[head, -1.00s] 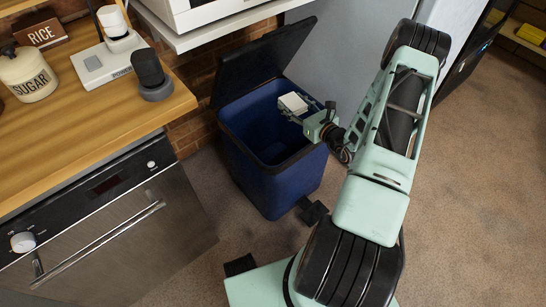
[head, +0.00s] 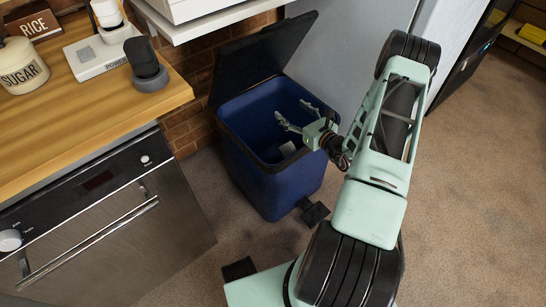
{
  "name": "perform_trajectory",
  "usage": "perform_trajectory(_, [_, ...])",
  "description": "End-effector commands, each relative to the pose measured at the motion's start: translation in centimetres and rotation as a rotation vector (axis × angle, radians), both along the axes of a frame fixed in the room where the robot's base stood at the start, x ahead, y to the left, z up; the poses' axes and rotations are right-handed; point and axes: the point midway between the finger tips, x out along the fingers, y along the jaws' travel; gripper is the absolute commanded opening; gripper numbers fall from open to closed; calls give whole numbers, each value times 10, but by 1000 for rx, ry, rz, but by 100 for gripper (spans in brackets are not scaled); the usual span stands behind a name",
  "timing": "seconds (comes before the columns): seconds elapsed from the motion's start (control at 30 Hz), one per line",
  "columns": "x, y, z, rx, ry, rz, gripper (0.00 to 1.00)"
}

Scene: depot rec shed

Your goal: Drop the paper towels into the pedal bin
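The blue pedal bin (head: 262,190) stands on the floor with its dark lid (head: 262,60) raised and its pedal at the front. My gripper (head: 291,112) is over the bin's opening, fingers spread and empty.
A wooden counter (head: 90,105) with a sugar jar (head: 22,68), a white scale-like device and a dark cup stands at left above an oven (head: 100,235). A white shelf overhangs behind the bin. Carpet is clear at right.

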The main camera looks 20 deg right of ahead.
Motion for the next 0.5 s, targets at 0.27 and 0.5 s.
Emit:
perform_trajectory(0.27, [-2, -1, 0, 0, 1, 0, 67])
perform_trajectory(0.5, [-36, -11, 5, 1, 2, -4, 67])
